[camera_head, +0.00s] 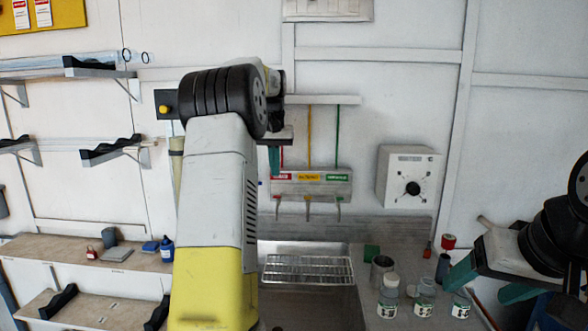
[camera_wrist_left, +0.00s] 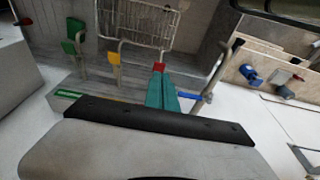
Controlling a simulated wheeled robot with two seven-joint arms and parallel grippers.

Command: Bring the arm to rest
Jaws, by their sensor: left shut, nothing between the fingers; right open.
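My left arm rises through the middle of the head view, and its forearm covers part of the wall and bench behind. My left gripper (camera_head: 274,160) points down in front of the wall, left of the yellow and green vertical lines. Its teal fingers are shut together with nothing between them, as the left wrist view also shows (camera_wrist_left: 162,92). My right gripper (camera_head: 478,290) is at the lower right, its teal fingers spread open and empty, close to the labelled jars as seen in the picture.
A tap panel (camera_head: 312,186) and a white control box with a black knob (camera_head: 409,176) are on the wall. A wire rack (camera_head: 308,269) lies over the sink. Several labelled jars (camera_head: 424,297) stand on the right bench. Wall brackets (camera_head: 110,150) are at left.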

